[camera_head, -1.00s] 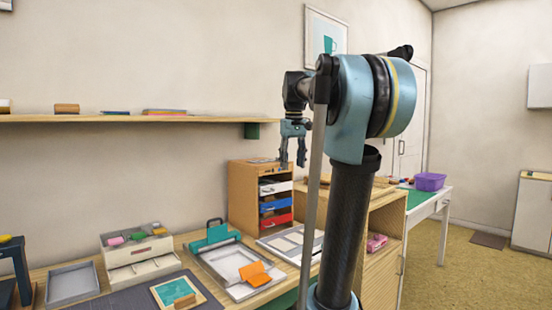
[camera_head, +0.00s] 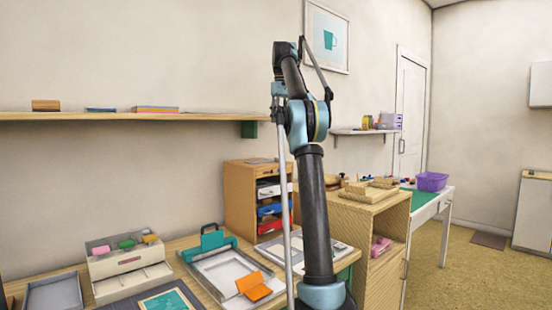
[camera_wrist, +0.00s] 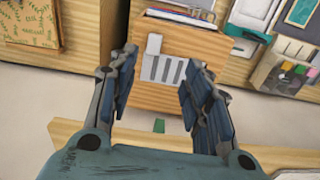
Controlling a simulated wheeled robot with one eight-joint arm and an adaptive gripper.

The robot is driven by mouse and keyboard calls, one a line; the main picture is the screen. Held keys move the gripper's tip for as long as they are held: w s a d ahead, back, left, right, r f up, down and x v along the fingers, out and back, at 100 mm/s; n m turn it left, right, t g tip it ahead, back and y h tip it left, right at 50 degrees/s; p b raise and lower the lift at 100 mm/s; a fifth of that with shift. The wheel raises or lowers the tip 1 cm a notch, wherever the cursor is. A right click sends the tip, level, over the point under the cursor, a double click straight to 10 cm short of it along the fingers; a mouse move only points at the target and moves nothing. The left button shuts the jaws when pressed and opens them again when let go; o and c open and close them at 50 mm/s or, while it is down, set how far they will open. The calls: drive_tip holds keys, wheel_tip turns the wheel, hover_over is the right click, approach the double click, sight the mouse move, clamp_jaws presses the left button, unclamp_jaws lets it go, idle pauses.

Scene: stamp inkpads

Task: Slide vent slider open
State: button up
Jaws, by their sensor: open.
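In the wrist view, a white plate with several grey slots, which looks like the vent (camera_wrist: 163,69), sits on a wooden panel of the organizer box (camera_wrist: 200,100). A small pale upright piece (camera_wrist: 154,43) shows at its top; I cannot tell whether this is the slider. My gripper (camera_wrist: 160,60) is open and empty, its fingers framing the vent in the picture, apart from it. In the head view my gripper (camera_head: 278,118) hangs high above the organizer (camera_head: 240,195), partly merged with my arm. The vent is hidden there.
A wooden cabinet (camera_head: 375,240) stands right. A wooden edge (camera_wrist: 270,158) crosses the low wrist view.

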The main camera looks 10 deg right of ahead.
drive_tip(key=f, duration=0.5)
drive_tip(key=w+f, duration=0.1)
drive_tip(key=f, duration=0.5)
drive_tip(key=w+f, duration=0.1)
drive_tip(key=f, duration=0.5)
drive_tip(key=shift+a+f, duration=0.1)
drive_tip(key=shift+f, duration=0.05)
idle(0.3)
drive_tip(key=shift+w, duration=0.1)
clamp_jaws()
